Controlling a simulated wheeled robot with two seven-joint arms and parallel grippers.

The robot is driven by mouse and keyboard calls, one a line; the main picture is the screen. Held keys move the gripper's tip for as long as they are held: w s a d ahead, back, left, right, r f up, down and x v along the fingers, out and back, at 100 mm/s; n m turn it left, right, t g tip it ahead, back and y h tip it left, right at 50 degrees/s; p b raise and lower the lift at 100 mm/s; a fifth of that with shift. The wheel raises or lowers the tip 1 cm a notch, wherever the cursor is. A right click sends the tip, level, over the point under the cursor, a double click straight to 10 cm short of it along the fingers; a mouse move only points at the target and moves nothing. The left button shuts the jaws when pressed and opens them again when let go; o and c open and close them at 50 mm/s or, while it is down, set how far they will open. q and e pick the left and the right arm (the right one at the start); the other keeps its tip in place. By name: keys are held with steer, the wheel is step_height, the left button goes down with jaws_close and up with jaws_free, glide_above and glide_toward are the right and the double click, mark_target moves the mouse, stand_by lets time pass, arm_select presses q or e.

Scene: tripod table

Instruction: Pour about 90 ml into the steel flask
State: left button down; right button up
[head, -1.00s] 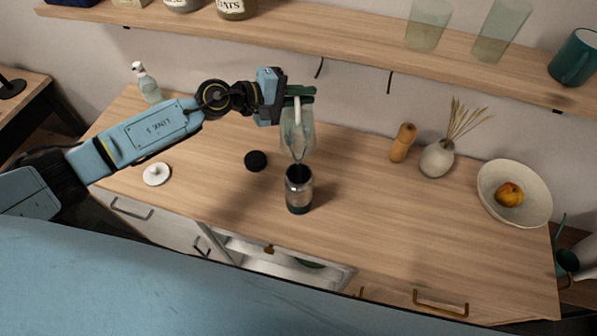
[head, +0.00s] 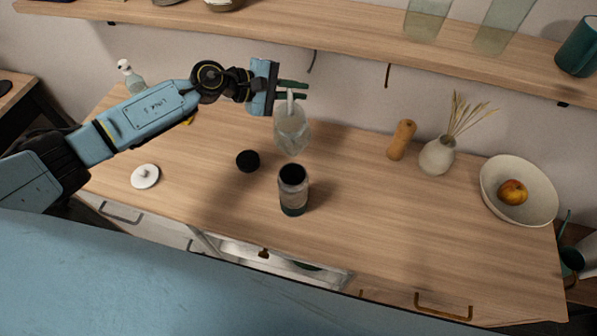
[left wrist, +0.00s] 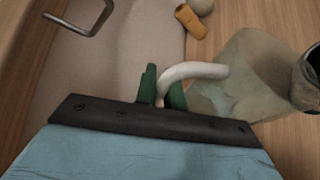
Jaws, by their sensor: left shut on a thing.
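The steel flask (head: 293,197) stands upright on the wooden counter, its dark mouth open at the top; part of it shows at the right edge of the left wrist view (left wrist: 314,72). My left gripper (head: 291,91) is shut on the pale handle of a clear glass jug (head: 292,132), held in the air above and just behind the flask. In the left wrist view the green fingers (left wrist: 161,90) close around the handle and the jug (left wrist: 245,75) extends right towards the flask. No stream is clear between them, and the liquid level is hard to tell. My right gripper is not in view.
A black lid (head: 248,160) lies left of the flask and a white lid (head: 145,176) farther left. A soap bottle (head: 132,77) stands at the back left. A wooden mill (head: 402,139), a vase (head: 437,156) and a fruit bowl (head: 541,197) stand right. A shelf (head: 330,32) runs above.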

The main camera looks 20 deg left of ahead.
arm_select(q)
steer(key=shift+s+a+f+b, duration=0.1)
steer(key=shift+s+b, duration=0.1)
steer(key=shift+b, duration=0.1)
steer(key=shift+w+f+n+g+b, duration=0.2)
steer(key=shift+f+n+g+b, duration=0.1)
steer(key=shift+f+n+b, duration=0.2)
steer(key=shift+w+f, duration=0.1)
steer(key=shift+w, duration=0.15)
steer(key=shift+s, duration=0.2)
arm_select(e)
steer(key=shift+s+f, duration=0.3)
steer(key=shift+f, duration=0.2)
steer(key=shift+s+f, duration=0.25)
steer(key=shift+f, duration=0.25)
arm_select(q)
steer(key=shift+w, duration=0.1)
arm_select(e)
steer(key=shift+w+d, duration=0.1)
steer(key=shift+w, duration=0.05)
